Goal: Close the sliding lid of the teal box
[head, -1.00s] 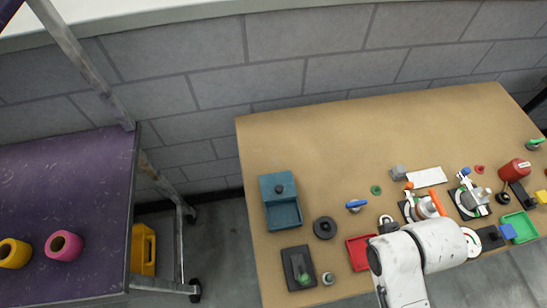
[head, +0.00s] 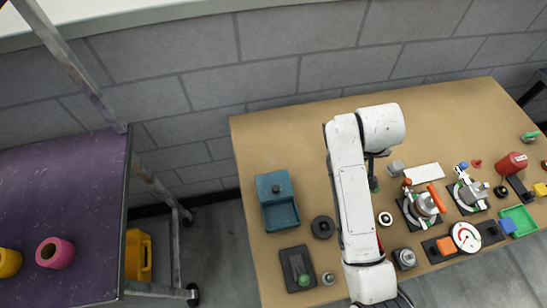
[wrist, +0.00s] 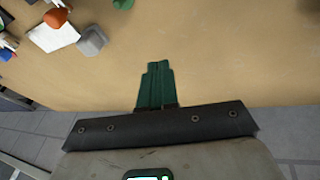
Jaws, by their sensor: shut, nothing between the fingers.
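The teal box (head: 283,215) sits at the left side of the wooden table in the head view. Its lid (head: 268,182), with a dark round knob (head: 276,189), covers the far part of the box. The near part is open and shows an empty-looking recess. My gripper (wrist: 157,66) shows in the wrist view with its green fingers together and nothing between them. It is above the table, well to the right of the box. In the head view my arm mostly hides it. The box is not in the wrist view.
A black ring (head: 323,227) and a dark tray with a green knob (head: 298,268) lie near the box. A grey block (wrist: 91,40) and a white sheet (wrist: 53,36) are near my gripper. Several devices crowd the right side. The table's back left is clear.

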